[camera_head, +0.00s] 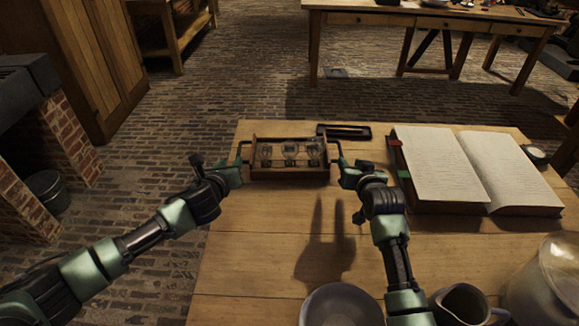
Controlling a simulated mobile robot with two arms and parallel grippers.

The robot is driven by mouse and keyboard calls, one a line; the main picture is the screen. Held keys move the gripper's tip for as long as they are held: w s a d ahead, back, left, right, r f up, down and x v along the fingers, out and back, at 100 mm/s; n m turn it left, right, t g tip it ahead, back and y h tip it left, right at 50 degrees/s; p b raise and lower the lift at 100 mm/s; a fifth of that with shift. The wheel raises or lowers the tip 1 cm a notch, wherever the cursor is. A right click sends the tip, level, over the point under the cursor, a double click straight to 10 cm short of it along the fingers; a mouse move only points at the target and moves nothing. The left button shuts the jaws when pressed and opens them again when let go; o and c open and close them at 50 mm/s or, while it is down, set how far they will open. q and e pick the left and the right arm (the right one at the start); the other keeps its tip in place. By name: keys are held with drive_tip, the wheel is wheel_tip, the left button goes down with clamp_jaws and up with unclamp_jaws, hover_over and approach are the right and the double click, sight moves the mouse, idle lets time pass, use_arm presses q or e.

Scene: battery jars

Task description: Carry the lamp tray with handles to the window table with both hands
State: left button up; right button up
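The lamp tray (290,173) is a small wooden box at the far left part of the near table, with several clear glass lamps (290,152) inside. Dark handles stick out from its left end (241,148) and right end (336,147). My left gripper (240,163) is at the left handle, and my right gripper (343,163) is at the right handle. The fingers overlap the handles, and whether they are closed on them is too small to tell. The tray looks level; any gap beneath it is not clear. The window table (430,17) may be the wooden table at the back.
A black pen tray (344,131) lies just behind the lamp tray. An open book (470,170) is to the right. A bowl (342,306), a jug (463,305) and a glass jar (545,285) stand in front. Brick floor (400,100) lies between the tables; a cabinet is left.

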sight(239, 149)
use_arm(q)
drive_tip(key=shift+s+r, duration=0.1)
drive_tip(key=shift+r, duration=0.05)
use_arm(e)
drive_tip(key=shift+s+r, duration=0.1)
drive_tip(key=shift+r, duration=0.05)
